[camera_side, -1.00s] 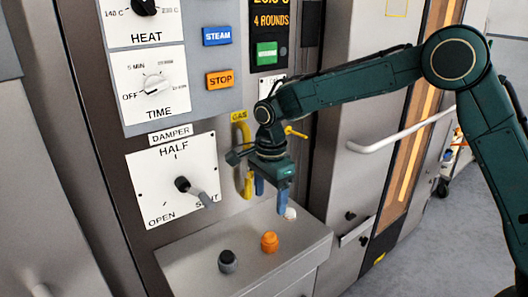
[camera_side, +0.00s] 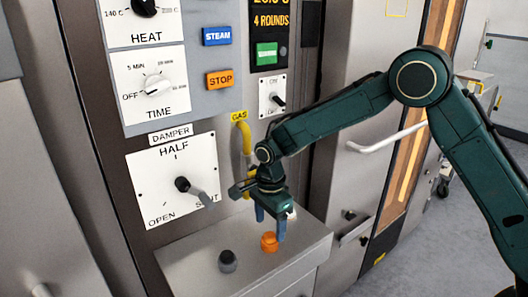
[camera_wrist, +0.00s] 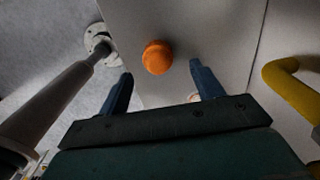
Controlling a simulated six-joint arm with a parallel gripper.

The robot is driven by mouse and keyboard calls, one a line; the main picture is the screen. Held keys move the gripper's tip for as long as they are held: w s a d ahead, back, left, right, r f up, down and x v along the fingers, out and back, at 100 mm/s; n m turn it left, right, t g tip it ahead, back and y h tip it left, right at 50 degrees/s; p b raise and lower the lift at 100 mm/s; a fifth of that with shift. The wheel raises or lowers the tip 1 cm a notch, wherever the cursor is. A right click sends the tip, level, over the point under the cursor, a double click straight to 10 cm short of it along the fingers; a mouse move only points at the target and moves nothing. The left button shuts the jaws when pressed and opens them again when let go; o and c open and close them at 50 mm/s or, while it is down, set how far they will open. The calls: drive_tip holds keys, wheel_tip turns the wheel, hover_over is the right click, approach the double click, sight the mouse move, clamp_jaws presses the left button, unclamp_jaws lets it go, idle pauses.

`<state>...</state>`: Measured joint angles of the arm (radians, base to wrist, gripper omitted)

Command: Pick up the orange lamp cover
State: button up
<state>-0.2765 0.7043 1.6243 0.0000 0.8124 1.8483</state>
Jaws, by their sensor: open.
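The orange lamp cover (camera_side: 269,242) stands on the grey ledge (camera_side: 195,262) in front of the oven panel. My gripper (camera_side: 270,228) is open and empty, just above and beside the cover in the side view, with its blue fingers pointing down. In the wrist view the orange cover (camera_wrist: 157,58) lies beyond the fingertips, roughly midway between the two fingers of my gripper (camera_wrist: 160,75). Whether the fingers touch it cannot be told.
A dark grey cover (camera_side: 227,261) stands on the ledge left of the orange one. A damper lever (camera_side: 193,190) sticks out from the panel. A yellow gas pipe (camera_side: 245,140) runs behind my gripper, and a door handle (camera_side: 385,139) is to the right.

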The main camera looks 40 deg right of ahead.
sight(270, 234)
drive_tip(key=shift+s+a+f, duration=0.1)
drive_tip(key=shift+s+f, duration=0.05)
drive_tip(key=shift+f, duration=2.45)
drive_tip(key=c, duration=1.1)
drive_tip(key=shift+r, duration=0.15)
drive_tip(key=shift+c, duration=0.2)
wheel_tip(270, 234, up, 20)
drive_tip(key=shift+f, duration=0.25)
